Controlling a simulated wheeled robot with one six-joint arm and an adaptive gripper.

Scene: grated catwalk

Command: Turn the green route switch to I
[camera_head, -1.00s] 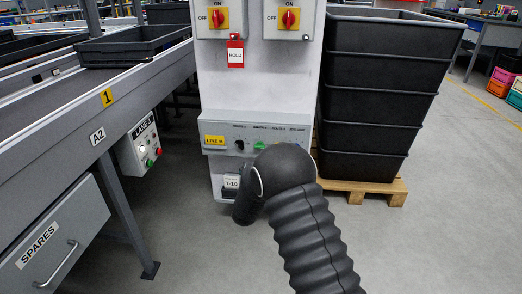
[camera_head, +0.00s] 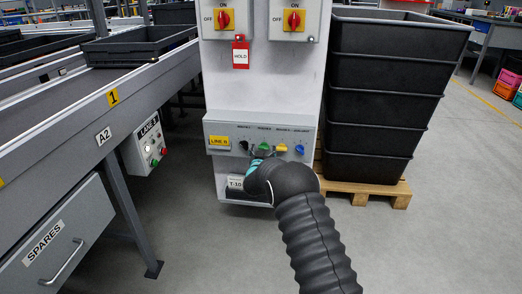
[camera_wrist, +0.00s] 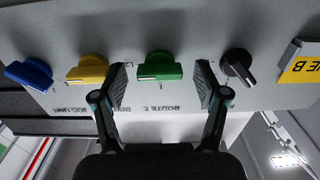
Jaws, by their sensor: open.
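The green route switch (camera_wrist: 160,67) sits on the sloped grey control panel (camera_head: 229,130), seen upside down in the wrist view. My gripper (camera_wrist: 162,82) is open, with one finger on either side of the green knob and a visible gap to each. No contact shows. In the head view my gripper (camera_head: 260,157) is at the panel and largely hides the green switch. The marks around the knob are too small to read, so its exact setting is unclear.
A black knob (camera_wrist: 238,66) is close beside one finger; a yellow knob (camera_wrist: 87,68) is close beside the other. A blue knob (camera_wrist: 28,73) is farther along. Red rotary switches (camera_head: 224,18) are above. Stacked black crates (camera_head: 385,95) stand right, a conveyor (camera_head: 60,125) left.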

